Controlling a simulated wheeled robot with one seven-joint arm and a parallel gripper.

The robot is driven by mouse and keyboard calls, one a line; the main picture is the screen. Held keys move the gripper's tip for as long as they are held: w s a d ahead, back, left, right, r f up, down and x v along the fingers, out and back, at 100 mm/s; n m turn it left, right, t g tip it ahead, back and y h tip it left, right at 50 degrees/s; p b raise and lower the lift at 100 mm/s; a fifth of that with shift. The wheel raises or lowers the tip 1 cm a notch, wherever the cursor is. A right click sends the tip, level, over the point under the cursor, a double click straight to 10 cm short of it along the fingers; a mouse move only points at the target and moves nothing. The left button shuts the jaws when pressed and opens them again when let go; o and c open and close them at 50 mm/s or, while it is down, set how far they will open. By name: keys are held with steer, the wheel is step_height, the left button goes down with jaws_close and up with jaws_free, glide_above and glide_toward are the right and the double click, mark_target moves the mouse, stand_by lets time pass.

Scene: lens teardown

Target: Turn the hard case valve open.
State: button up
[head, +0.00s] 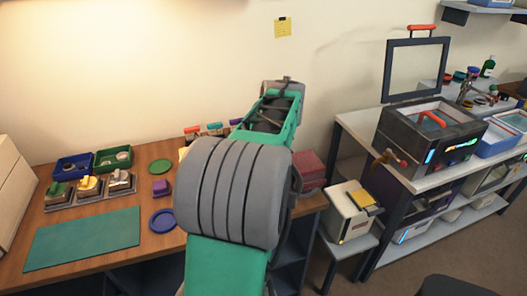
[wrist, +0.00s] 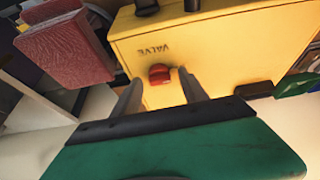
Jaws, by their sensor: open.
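The hard case (wrist: 215,45) is yellow and fills the upper middle of the wrist view, with the word VALVE upside down on its face. Its valve is a small red knob (wrist: 159,71) just beyond that word. My gripper (wrist: 161,84) is open, its two dark fingers pointing at the case face, one on each side of the knob in the picture. I cannot tell whether either finger touches the knob. In the head view my arm hides the valve and most of the case, and my fingers do not show.
The workbench holds a green mat (head: 83,238), small trays and a blue disc (head: 163,221). A white box (head: 350,212) stands right of the bench.

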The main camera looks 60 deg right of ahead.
steer(key=v, duration=0.7)
steer(key=shift+r, duration=0.4)
steer(key=shift+a, duration=0.1)
